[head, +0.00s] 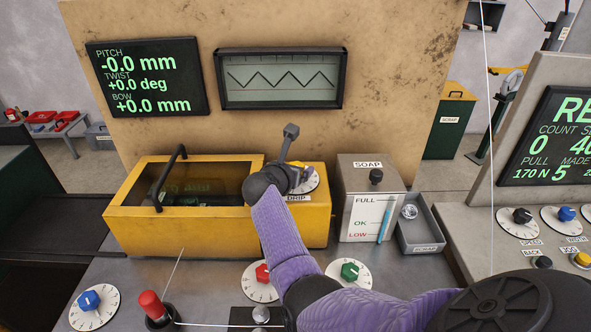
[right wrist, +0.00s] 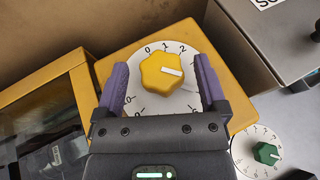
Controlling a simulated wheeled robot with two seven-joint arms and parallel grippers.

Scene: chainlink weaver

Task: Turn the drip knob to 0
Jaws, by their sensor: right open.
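The drip knob (right wrist: 162,70) is a yellow lobed knob on a white dial numbered around its edge. Its white mark points right, clockwise past the 2; the 0 stands at the upper left of the dial. In the head view the drip dial (head: 311,184) sits on the yellow box, partly hidden by my right gripper (head: 298,177). In the right wrist view the open purple fingers of this gripper (right wrist: 162,84) stand on either side of the knob, with a gap on each side. My left gripper is not in view.
The yellow box (head: 150,231) has a dark window and handle left of the dial. A grey soap box (head: 354,192) and scrap tray (head: 424,232) stand to the right. Red (head: 263,273), green (head: 350,271) and blue (head: 89,300) knobs and a red-topped lever (head: 151,305) stand in front.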

